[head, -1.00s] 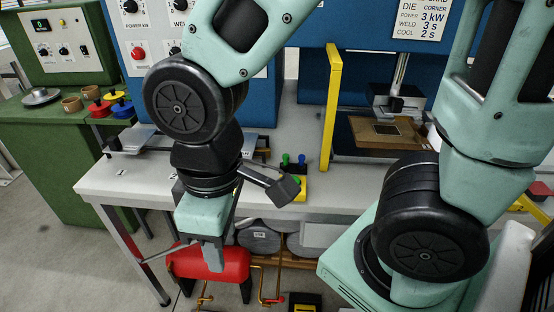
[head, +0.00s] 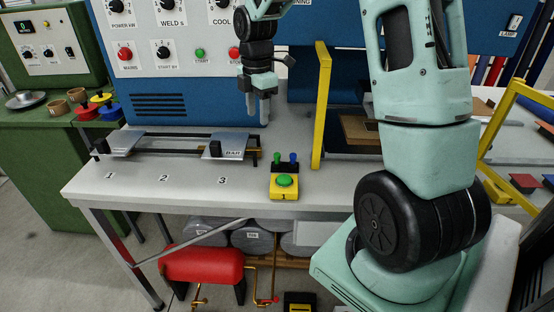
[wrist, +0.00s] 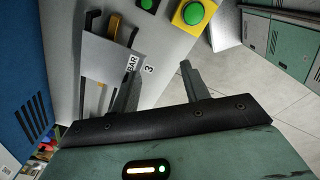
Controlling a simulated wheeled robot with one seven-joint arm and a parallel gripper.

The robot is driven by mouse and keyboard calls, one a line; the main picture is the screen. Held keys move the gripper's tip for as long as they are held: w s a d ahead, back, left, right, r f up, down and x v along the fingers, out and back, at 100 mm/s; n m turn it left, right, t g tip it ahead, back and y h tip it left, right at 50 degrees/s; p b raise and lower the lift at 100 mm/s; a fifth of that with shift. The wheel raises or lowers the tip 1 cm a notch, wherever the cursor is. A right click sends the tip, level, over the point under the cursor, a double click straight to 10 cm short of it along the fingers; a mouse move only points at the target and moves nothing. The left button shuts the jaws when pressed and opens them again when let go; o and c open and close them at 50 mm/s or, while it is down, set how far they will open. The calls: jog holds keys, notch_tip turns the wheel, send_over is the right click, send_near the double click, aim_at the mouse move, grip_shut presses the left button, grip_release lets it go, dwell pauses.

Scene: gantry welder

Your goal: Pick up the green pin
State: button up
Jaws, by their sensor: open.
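The green pin (head: 278,158) stands upright on the white bench, just behind the yellow button box (head: 284,190) and left of a blue pin (head: 293,158). My gripper (head: 258,116) is open and empty, pointing down above the bench, higher than the green pin and a little left of it. In the wrist view, my gripper (wrist: 160,62) has its fingers spread apart with nothing between them. A green spot on a dark block at that view's top edge may be the green pin (wrist: 147,4); it is cut off. The box's round green button (head: 285,180) is separate from the pin.
A slide with metal plates and a BAR block (head: 215,149) lies left of the pins. A yellow upright frame (head: 320,105) stands close on their right. The blue welder panel (head: 180,107) rises behind.

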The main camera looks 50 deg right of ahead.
jog(key=d+f+n, duration=0.1)
jog(key=d, duration=0.7)
jog(key=p, duration=0.3)
send_over(277, 154)
jog(key=f, duration=1.1)
jog(key=shift+d+f, duration=0.15)
jog(key=shift+d, duration=0.1)
jog(key=shift+a+f+p, duration=0.15)
jog(key=shift+f+p, duration=0.75)
jog(key=shift+f, duration=2)
grip_shut()
